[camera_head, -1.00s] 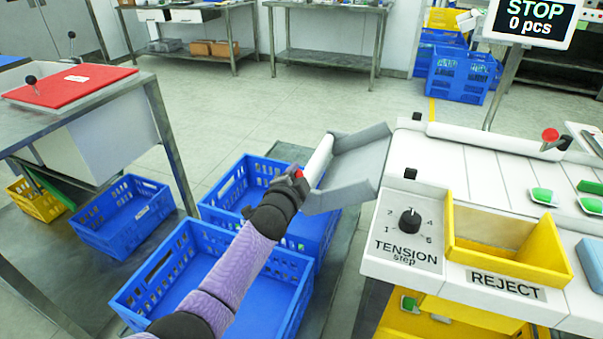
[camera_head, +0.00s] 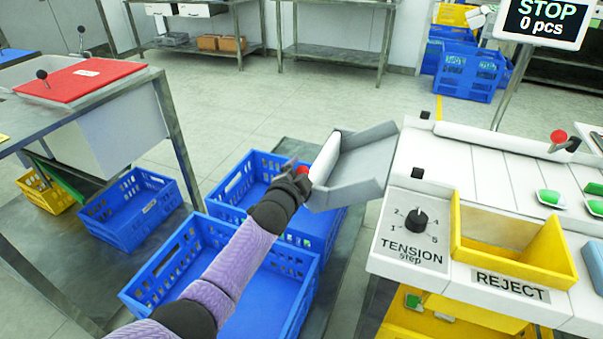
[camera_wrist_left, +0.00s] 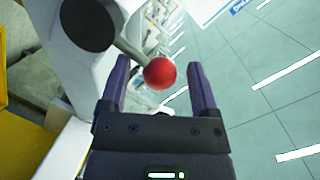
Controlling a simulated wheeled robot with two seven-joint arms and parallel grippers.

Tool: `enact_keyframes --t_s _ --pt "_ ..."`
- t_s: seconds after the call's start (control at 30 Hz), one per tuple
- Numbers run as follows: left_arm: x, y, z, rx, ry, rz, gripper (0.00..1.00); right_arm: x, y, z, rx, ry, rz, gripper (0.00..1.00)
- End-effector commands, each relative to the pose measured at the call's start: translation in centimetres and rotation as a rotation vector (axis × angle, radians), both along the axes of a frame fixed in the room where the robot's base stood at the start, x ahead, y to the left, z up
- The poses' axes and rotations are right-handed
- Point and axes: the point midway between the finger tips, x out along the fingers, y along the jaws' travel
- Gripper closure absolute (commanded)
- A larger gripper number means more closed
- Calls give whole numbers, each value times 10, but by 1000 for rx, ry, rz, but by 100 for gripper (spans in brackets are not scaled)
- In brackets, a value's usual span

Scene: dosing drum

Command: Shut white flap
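The white flap (camera_head: 325,158) stands tilted at the left end of the grey chute (camera_head: 360,168), over the blue crates. A red ball knob (camera_head: 302,170) shows beside the flap at my gripper. My left gripper (camera_head: 298,174) is at this knob, and its fingers are hard to make out in the head view. In the left wrist view the red knob (camera_wrist_left: 160,73), on a grey rod from a black hub (camera_wrist_left: 88,25), sits between the fingers of my left gripper (camera_wrist_left: 158,88). The fingers are open, with gaps on both sides of the knob. My right gripper is not in view.
Two blue crates, a near one (camera_head: 150,290) and a far one (camera_head: 235,185), stand below my left arm. The machine with a yellow reject bin (camera_head: 510,262) and a tension dial (camera_head: 416,219) is at right. A table with a red lid (camera_head: 80,80) is at left.

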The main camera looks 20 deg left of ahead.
Motion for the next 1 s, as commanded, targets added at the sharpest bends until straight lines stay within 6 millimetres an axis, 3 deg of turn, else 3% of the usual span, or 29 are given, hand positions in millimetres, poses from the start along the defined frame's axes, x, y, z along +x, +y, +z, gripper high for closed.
enact_keyframes --t_s 0.37,0.47,0.63,0.8,1.0 --pt "-3 -2 4 0 -6 -4 19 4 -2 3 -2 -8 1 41" --pt "-16 -3 10 -1 -6 -4 19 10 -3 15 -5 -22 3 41" --pt "-56 -4 20 -2 -5 -2 19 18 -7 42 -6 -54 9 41" --pt "-88 -6 21 -1 -4 -1 19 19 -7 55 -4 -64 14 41" --pt "-98 -7 19 -1 -4 -1 19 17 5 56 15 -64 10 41"
